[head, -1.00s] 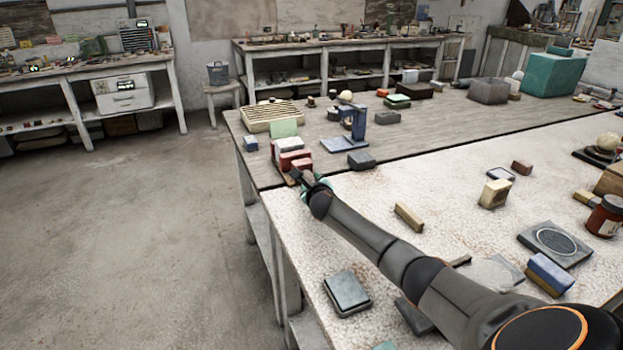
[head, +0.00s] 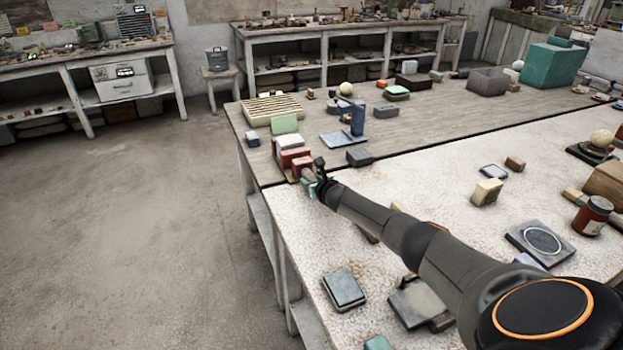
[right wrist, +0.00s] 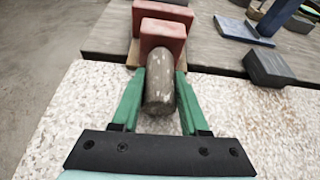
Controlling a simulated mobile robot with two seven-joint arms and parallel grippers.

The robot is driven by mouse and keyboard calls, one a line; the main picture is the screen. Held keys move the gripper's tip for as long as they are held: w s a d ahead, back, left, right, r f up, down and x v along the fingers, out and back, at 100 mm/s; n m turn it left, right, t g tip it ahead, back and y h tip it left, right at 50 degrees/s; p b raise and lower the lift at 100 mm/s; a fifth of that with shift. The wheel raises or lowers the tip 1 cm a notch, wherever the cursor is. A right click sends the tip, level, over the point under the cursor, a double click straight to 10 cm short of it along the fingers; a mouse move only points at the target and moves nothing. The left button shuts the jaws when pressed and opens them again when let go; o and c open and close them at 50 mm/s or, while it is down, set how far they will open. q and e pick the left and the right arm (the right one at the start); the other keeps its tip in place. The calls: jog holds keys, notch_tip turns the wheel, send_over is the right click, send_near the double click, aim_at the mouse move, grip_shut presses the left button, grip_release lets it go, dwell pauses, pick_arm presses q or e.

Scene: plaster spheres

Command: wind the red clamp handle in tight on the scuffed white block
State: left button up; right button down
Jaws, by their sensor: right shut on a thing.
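The red clamp (head: 296,157) stands at the left end of the tables, by the seam between the wooden top and the speckled top. In the right wrist view its two red jaws (right wrist: 163,33) stand one behind the other. A round grey-brown handle (right wrist: 160,92) points from the near jaw toward me; it does not look red. The white block (head: 289,142) shows behind the red parts in the head view; its scuffs are too small to tell. My right gripper (right wrist: 160,78) has its green fingers on both sides of the handle, shut on it. My left gripper is out of view.
A green block (head: 285,123) and a slatted tan tray (head: 272,108) stand behind the clamp. A dark block (head: 359,157) and a blue stand (head: 357,120) are to its right. A grey box (head: 344,288) lies at the near edge. The floor at left is clear.

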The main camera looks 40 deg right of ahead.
dwell(0.3)
jog(key=shift+c, duration=2.1)
grip_release()
jog(key=shift+s, duration=0.1)
jog(key=shift+s+a+r+p, duration=0.15)
jog(key=shift+s+r+p, duration=0.05)
jog(key=shift+s+p, duration=0.3)
jog(key=p+v, duration=0.2)
jog(key=v, duration=0.7)
jog(key=shift+s+a+r+p, duration=0.1)
jog(key=shift+s+r+p, duration=0.1)
jog(key=shift+s+p, duration=0.1)
jog(key=shift+s+a+r, duration=0.3)
jog(key=shift+s, duration=0.3)
